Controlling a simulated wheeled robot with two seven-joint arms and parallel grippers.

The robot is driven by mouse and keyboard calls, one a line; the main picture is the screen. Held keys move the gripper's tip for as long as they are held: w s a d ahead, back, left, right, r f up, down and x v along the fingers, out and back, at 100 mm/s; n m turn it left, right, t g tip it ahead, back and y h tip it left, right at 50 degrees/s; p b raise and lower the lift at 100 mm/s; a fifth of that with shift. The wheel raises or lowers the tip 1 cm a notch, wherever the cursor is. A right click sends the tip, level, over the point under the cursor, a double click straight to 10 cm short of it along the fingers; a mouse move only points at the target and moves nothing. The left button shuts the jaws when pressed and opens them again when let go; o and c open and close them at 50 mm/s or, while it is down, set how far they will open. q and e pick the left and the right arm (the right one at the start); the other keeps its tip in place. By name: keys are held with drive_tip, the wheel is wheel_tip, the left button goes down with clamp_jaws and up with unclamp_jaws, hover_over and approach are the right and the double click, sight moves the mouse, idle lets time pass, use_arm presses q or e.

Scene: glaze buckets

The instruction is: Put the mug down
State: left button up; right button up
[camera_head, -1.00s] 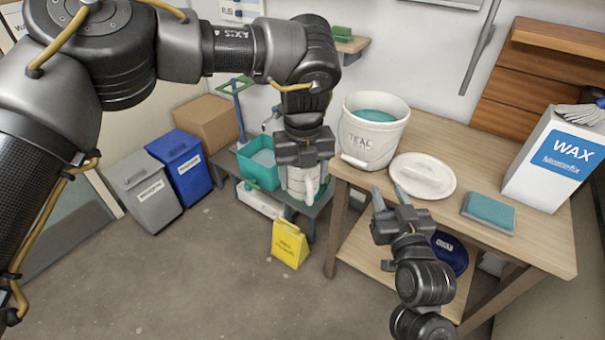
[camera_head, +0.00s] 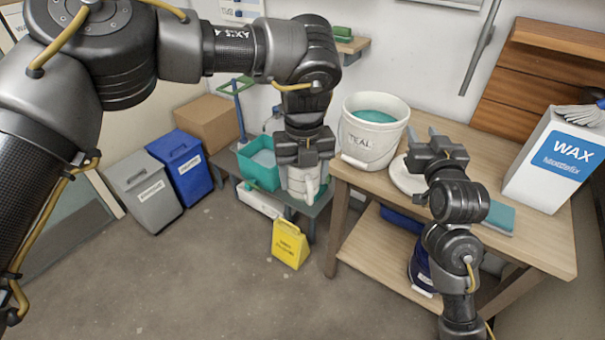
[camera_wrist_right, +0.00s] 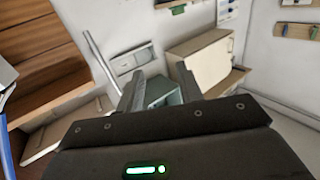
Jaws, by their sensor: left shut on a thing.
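The mug (camera_head: 301,184) is pale and upright, with its handle on the right side, under my left gripper. My left gripper (camera_head: 304,163) points down and is shut on the mug, hiding its top. The mug overlaps the low grey bench (camera_head: 318,200); I cannot tell whether its base touches it. My right gripper (camera_head: 421,134) is over the white round lid (camera_head: 400,177) on the wooden table (camera_head: 545,232). In the right wrist view its two fingers (camera_wrist_right: 160,90) stand apart with nothing held between them.
The TEAL bucket (camera_head: 370,130) stands at the table's left end. A WAX box (camera_head: 555,160) and a teal pad (camera_head: 500,218) are on the right. A teal basin (camera_head: 262,170) sits left of the mug. A yellow floor sign (camera_head: 289,244) stands in front of the bench.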

use_arm(q)
drive_tip(key=shift+a+r, duration=0.1)
drive_tip(key=shift+a, duration=0.05)
use_arm(e)
drive_tip(key=d, duration=0.5)
drive_tip(key=s+a+f+g, duration=0.1)
drive_tip(key=s+f+g, duration=0.2)
drive_tip(key=f, duration=1.2)
drive_tip(key=s+a+f+g, duration=0.2)
drive_tip(key=s+f+g, duration=0.15)
drive_tip(key=f, duration=1.25)
drive_tip(key=s+a+f+g, duration=0.1)
drive_tip(key=s+f+g, duration=0.25)
drive_tip(key=f, duration=1.15)
drive_tip(key=s+a+f+n+g+y, duration=0.1)
drive_tip(key=s+a+f+n+g, duration=0.2)
drive_tip(key=s+f, duration=1.4)
drive_tip(key=s+f+g, duration=0.1)
drive_tip(key=s+f, duration=0.3)
drive_tip(key=s, duration=0.4)
drive_tip(key=s+a+f+g, duration=0.1)
drive_tip(key=s+f, duration=0.3)
drive_tip(key=s, duration=0.4)
drive_tip(key=s+a+f+g+y, duration=0.1)
drive_tip(key=s+f, duration=0.2)
drive_tip(key=s, duration=0.5)
drive_tip(key=shift+a+f+n+g, duration=0.15)
drive_tip(key=shift+f+n+g, duration=0.25)
